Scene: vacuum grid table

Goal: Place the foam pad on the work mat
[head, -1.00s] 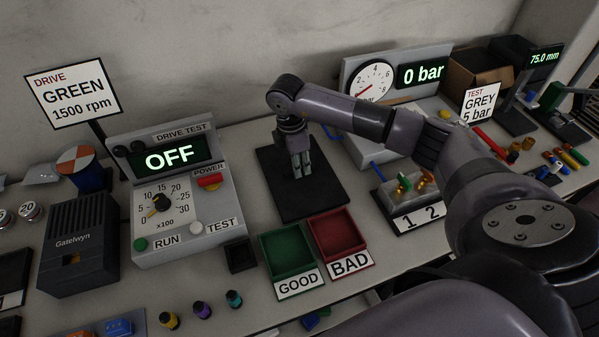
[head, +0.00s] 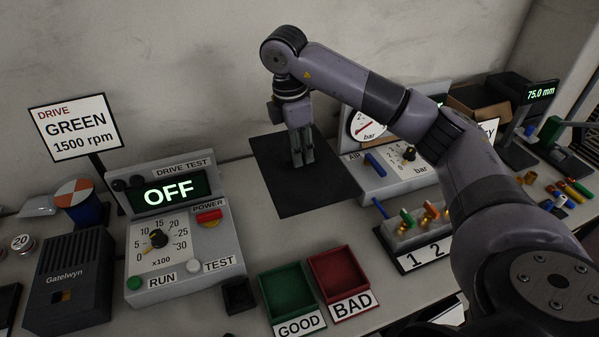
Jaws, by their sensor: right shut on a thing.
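My left gripper is not in view.
The drive test console (head: 185,240) stands left of the pad, the air console (head: 392,178) to its right. The GOOD tray (head: 287,292) and BAD tray (head: 340,272) are in front. A rack (head: 415,243) labelled 1 2 stands front right. Table between pad and trays is bare.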

